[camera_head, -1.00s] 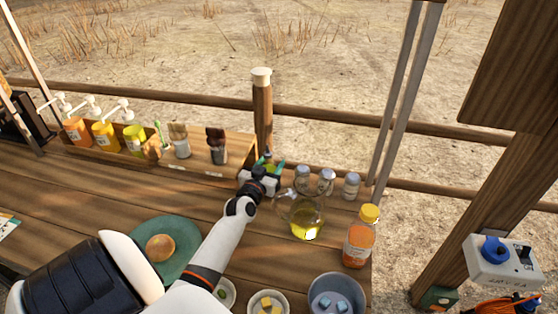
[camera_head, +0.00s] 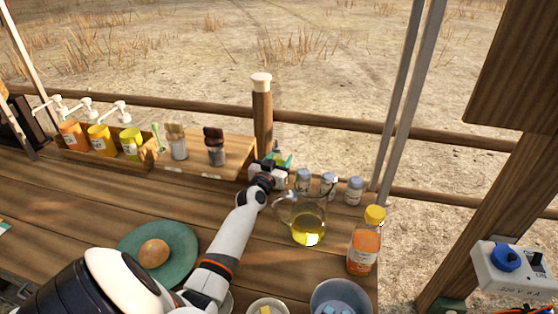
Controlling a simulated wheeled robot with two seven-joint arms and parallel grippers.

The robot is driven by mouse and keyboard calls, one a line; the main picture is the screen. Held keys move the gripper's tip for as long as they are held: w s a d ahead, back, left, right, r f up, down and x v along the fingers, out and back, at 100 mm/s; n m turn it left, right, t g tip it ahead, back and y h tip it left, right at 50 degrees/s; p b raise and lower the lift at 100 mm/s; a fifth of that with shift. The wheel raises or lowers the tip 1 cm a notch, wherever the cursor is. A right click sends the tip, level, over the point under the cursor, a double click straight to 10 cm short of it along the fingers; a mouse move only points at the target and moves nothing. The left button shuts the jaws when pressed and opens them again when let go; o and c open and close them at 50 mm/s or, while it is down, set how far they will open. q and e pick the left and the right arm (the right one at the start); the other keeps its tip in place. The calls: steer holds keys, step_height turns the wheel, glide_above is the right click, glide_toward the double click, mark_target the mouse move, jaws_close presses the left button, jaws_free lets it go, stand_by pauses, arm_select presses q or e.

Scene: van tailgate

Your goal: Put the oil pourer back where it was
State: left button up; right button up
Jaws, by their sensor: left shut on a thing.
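My left gripper (camera_head: 277,164) is at the back edge of the wooden counter, just in front of the fence post. It is shut on the oil pourer (camera_head: 277,147), of which only a dark slim top shows above the teal-green fingers. The gripper and wrist hide most of its body, so I cannot tell whether its base touches the counter. A glass jug with yellow oil (camera_head: 308,229) stands to the right and nearer me. My right gripper is not in view.
Several grey-lidded shakers (camera_head: 328,186) stand close to the right of the gripper. An orange bottle (camera_head: 364,243) stands near the right edge.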

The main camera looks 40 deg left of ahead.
arm_select(q)
steer(key=o, duration=1.2)
steer(key=shift+c, duration=0.2)
steer(key=shift+r+p, duration=0.15)
steer(key=shift+p, duration=0.15)
steer(key=p+v, duration=0.4)
steer(key=v, duration=0.6)
steer(key=shift+s+d, duration=0.15)
steer(key=shift+s, duration=0.2)
steer(key=shift+s+d+p, duration=0.25)
steer(key=shift+s+p, duration=0.05)
steer(key=shift+s, duration=0.3)
